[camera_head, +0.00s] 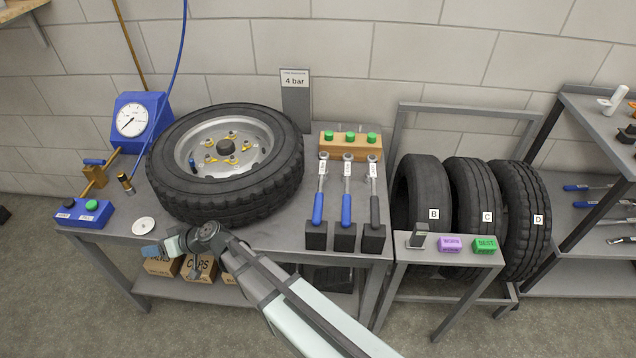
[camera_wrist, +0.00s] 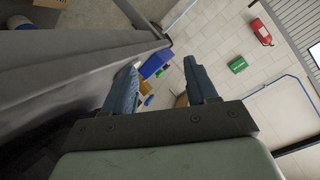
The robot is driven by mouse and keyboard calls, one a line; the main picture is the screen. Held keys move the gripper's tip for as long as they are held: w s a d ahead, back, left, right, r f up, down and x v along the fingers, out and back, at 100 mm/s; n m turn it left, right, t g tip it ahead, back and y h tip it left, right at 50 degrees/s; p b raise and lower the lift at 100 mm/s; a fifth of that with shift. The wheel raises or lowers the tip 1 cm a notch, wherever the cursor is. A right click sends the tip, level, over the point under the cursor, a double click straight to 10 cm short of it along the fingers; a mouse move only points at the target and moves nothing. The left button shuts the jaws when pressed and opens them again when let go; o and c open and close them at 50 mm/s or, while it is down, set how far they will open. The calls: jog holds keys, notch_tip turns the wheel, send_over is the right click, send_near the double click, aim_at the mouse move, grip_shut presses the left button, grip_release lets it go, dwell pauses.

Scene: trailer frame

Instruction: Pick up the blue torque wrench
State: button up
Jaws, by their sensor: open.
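Two blue-handled torque wrenches stand upright in black holders on the bench, the left one (camera_head: 318,205) and the middle one (camera_head: 347,205). A black-handled wrench (camera_head: 375,208) stands to their right. Each has a small white label near its head, too small to read. My gripper (camera_head: 150,250) is low at the front left edge of the bench, well left of the wrenches. In the wrist view its two blue-grey fingers (camera_wrist: 160,88) are apart with nothing between them. No wrench can be made out in the wrist view.
A wooden block (camera_head: 350,152) with green knobs stands behind the wrenches. A gauge (camera_head: 132,120) and blue button box (camera_head: 84,213) are at left. Tyres (camera_head: 421,190) stand at right.

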jog(key=w+a+r+m+t+y, duration=0.1)
jog(key=w+r+m+t, duration=0.1)
jog(key=w+r+m, duration=0.4)
jog(key=w+a+r+m+t+y, duration=0.1)
jog(key=w+a+r+m, duration=0.15)
jog(key=r, duration=0.65)
jog(key=w+d+r+m+t, duration=0.1)
jog(key=w+d+r+m, duration=0.1)
jog(key=w+d+r, duration=0.6)
jog(key=g+h, duration=0.4)
jog(key=h, duration=1.1)
send_over(319, 201)
notch_tip(319, 201, down, 8)
jog(key=r, duration=0.1)
jog(key=shift+s+d+f, duration=0.1)
jog(key=shift+s+f, duration=0.05)
jog(key=shift+f, duration=0.5)
notch_tip(319, 201, down, 8)
jog(key=shift+r, duration=0.25)
jog(key=shift+s+f, duration=0.15)
jog(key=shift+f, duration=2.45)
